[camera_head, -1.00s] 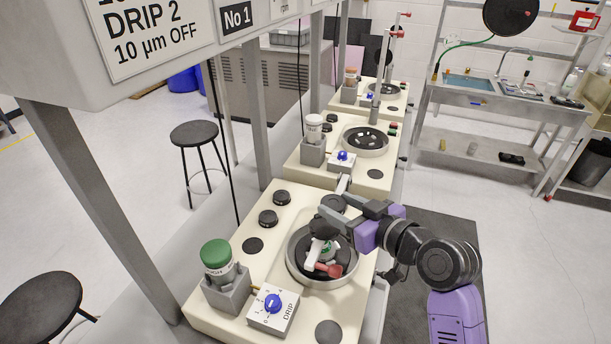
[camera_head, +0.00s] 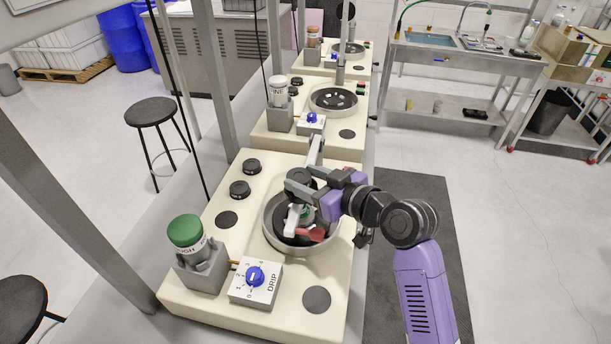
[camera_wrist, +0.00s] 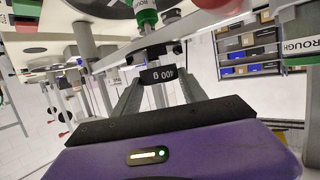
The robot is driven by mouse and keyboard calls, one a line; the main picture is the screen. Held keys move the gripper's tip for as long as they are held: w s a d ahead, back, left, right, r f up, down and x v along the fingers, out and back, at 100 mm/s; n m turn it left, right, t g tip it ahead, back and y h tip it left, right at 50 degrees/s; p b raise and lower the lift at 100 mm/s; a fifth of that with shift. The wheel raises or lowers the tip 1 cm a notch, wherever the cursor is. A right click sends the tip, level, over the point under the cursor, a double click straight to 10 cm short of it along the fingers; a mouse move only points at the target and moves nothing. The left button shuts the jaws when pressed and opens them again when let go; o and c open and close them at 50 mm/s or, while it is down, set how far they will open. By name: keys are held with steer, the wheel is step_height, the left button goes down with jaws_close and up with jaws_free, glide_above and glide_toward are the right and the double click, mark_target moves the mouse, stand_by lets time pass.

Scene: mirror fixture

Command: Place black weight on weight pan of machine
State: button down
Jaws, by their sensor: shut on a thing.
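A black weight (camera_wrist: 159,75) with an upside-down "400 g" label shows between my fingertips in the wrist view. My gripper (camera_head: 298,183) is shut on it, above the far side of the nearest machine's round bowl (camera_head: 274,243). In the head view my fingers and wrist mostly hide the weight. The cream machine (camera_head: 205,285) fills the lower middle. I cannot tell whether the held weight touches a weight pan under it. Two more black weights stand on the machine's left side, one farther back (camera_head: 252,166) and one nearer (camera_head: 240,188).
A green-capped bottle (camera_head: 186,232) in a grey holder and a DRIP box with a blue knob (camera_head: 256,282) stand at the machine's front left. A red-handled part (camera_head: 311,234) lies over the bowl. Grey posts (camera_head: 214,75) rise on the left. A dark mat (camera_head: 415,200) covers floor at right.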

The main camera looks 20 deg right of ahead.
steer(key=shift+f, duration=0.35)
steer(key=shift+f+b, duration=0.15)
steer(key=shift+b, duration=0.15)
steer(key=c, duration=0.8)
jaws_free()
steer(key=shift+o, duration=1.2)
